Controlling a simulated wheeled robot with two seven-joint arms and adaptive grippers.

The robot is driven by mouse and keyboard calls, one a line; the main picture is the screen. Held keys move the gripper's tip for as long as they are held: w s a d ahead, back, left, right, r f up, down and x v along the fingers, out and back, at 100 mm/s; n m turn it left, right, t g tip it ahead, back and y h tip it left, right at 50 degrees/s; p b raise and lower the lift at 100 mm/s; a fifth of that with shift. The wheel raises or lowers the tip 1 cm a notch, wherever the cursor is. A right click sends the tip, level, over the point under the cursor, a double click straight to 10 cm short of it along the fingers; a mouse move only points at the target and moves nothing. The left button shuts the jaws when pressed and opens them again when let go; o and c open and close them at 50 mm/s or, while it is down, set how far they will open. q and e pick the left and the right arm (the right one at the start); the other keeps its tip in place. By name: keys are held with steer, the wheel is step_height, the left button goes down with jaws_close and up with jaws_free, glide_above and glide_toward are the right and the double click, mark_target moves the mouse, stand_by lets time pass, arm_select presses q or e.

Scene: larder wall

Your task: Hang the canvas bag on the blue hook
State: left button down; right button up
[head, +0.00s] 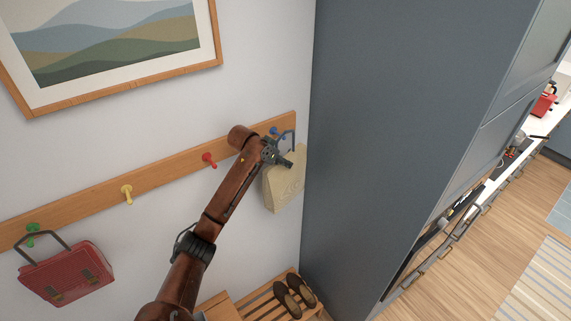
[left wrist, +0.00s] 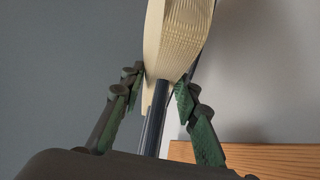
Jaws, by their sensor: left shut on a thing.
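The canvas bag (head: 285,182) is cream with a dark handle and hangs upright near the rail's right end. My left gripper (head: 277,155) is shut on it at its top, by the handle. In the left wrist view the bag (left wrist: 178,40) and its dark handle (left wrist: 154,120) show between the two fingers of the gripper (left wrist: 163,88). The blue hook (head: 273,130) is just above the gripper, partly hidden by it. The handle loop is close to the hook; I cannot tell whether it is around it or beside it. My right gripper is not in view.
The wooden rail (head: 75,212) also bears red (head: 209,159), yellow (head: 127,194) and green (head: 32,229) hooks. A red bag (head: 66,273) hangs at the green one. A tall grey cabinet (head: 390,120) stands close right of the canvas bag. Shoes (head: 288,299) sit on a slatted bench below.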

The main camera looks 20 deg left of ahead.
arm_select(q)
steer(key=shift+w+a, duration=0.5)
steer(key=shift+a, duration=0.35)
steer(key=shift+w+a+f, duration=0.25)
steer(key=shift+a+f, duration=0.15)
steer(key=shift+f, duration=0.05)
steer(key=shift+a+f, duration=0.1)
steer(key=shift+f, duration=0.35)
